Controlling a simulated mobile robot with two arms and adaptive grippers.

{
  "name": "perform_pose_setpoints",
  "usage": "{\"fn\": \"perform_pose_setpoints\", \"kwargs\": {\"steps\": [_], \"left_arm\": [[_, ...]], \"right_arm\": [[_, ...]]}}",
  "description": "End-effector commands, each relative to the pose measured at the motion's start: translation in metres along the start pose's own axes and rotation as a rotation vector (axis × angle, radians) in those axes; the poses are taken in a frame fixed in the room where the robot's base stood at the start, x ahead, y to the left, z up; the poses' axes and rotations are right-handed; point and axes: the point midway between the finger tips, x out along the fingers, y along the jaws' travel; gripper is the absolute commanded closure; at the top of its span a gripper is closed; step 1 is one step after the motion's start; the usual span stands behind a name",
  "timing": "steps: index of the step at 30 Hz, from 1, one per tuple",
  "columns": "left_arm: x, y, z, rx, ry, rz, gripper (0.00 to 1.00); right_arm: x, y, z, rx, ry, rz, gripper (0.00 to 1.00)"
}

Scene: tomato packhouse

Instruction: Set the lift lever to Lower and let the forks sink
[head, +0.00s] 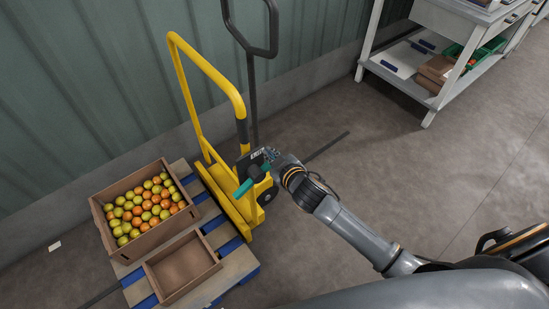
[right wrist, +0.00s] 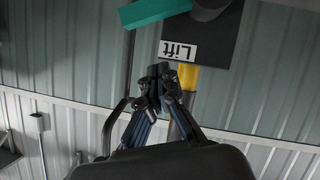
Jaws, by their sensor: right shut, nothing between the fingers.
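The yellow lift truck (head: 222,190) stands by the wall, with its teal lift lever (head: 244,188) pointing down and to the left in the head view. The teal lever (right wrist: 155,12) also shows at the top of the right wrist view, beside a dark box with a "Lift" label (right wrist: 178,51). My right gripper (head: 270,155) is shut and empty near the label, apart from the teal handle. In the right wrist view its fingertips (right wrist: 162,72) are together just below the label. The forks are mostly hidden under the pallet (head: 235,270). My left gripper is not in view.
On the pallet are a box (head: 137,246) of orange and yellow-green tomatoes and an empty brown crate (head: 150,281). A tall dark handle (head: 254,98) rises behind the yellow frame. A white shelf table (head: 398,84) stands at the upper right. The floor between is mostly clear.

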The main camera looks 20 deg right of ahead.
Motion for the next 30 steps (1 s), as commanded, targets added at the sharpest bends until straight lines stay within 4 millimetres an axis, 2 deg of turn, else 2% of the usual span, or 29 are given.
{"fn": "perform_pose_setpoints", "kwargs": {"steps": [2, 3, 6, 12, 30], "left_arm": [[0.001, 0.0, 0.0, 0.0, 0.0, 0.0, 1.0], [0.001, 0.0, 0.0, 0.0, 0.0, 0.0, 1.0], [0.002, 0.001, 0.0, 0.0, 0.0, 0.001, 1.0], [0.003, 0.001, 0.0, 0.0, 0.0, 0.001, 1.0], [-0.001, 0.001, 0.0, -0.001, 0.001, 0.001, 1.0]], "right_arm": [[0.016, 0.0, -0.001, 0.0, 0.0, 0.0, 1.0], [0.018, -0.001, 0.006, -0.001, -0.004, -0.001, 1.0], [0.02, -0.001, 0.023, 0.0, -0.005, -0.002, 1.0], [0.024, -0.001, 0.037, 0.001, -0.001, -0.001, 1.0], [0.025, 0.001, 0.041, 0.026, -0.001, -0.013, 1.0]]}}
